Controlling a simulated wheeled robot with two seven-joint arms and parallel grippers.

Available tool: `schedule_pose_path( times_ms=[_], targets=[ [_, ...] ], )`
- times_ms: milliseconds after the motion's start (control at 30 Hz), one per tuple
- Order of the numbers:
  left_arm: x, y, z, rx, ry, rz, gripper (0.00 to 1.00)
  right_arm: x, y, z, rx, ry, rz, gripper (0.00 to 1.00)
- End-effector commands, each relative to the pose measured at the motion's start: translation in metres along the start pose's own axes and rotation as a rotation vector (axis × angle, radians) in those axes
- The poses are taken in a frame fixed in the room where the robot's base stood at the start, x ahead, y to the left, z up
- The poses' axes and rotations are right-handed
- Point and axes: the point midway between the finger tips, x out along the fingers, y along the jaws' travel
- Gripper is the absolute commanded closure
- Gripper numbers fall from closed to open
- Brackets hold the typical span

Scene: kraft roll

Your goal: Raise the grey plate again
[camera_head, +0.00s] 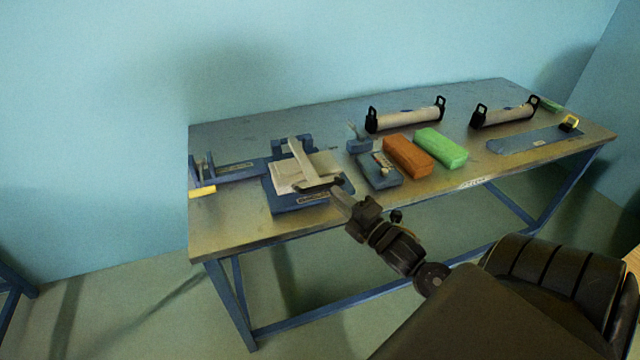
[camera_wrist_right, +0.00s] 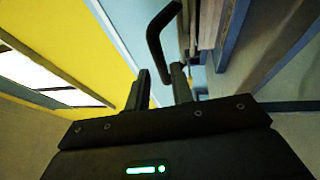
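The grey plate (camera_head: 303,162) is a narrow light-grey strip on a blue stand (camera_head: 290,206) at the left part of the table. It lies over a pale sheet or block, sloping toward the front; I cannot tell whether it touches it. A black handle (camera_head: 322,186) sits at its near end. My right gripper (camera_head: 340,197) is just in front of and right of this handle. In the right wrist view, a bent black bar, seemingly the handle (camera_wrist_right: 157,45), reaches toward the gap between the fingers (camera_wrist_right: 160,84). The fingers are apart. My left gripper is not in view.
Right of the stand are a small blue fixture (camera_head: 380,172), an orange block (camera_head: 408,156) and a green block (camera_head: 440,148). Two pale rolls with black end brackets (camera_head: 405,115) (camera_head: 505,115) stand behind. A blue rail (camera_head: 235,172) lies left. The back left tabletop is clear.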

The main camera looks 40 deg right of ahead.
Motion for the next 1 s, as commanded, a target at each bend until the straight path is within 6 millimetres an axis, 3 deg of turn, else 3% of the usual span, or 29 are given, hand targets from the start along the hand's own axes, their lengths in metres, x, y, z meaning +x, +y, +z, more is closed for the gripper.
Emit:
schedule_pose_path(
  times_ms=[200, 400, 800, 1000],
  targets=[
    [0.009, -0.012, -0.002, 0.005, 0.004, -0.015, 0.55, 0.041, -0.001, 0.001, 0.001, -0.002, 0.002, 0.77],
    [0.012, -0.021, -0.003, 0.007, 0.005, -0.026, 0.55, 0.065, -0.002, 0.000, 0.001, -0.001, 0.000, 0.77],
    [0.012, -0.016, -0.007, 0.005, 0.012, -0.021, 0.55, 0.072, -0.001, 0.000, 0.002, -0.001, -0.002, 0.77],
    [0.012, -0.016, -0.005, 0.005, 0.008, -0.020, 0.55, 0.072, -0.001, 0.000, 0.002, -0.001, -0.002, 1.00]
  ],
)
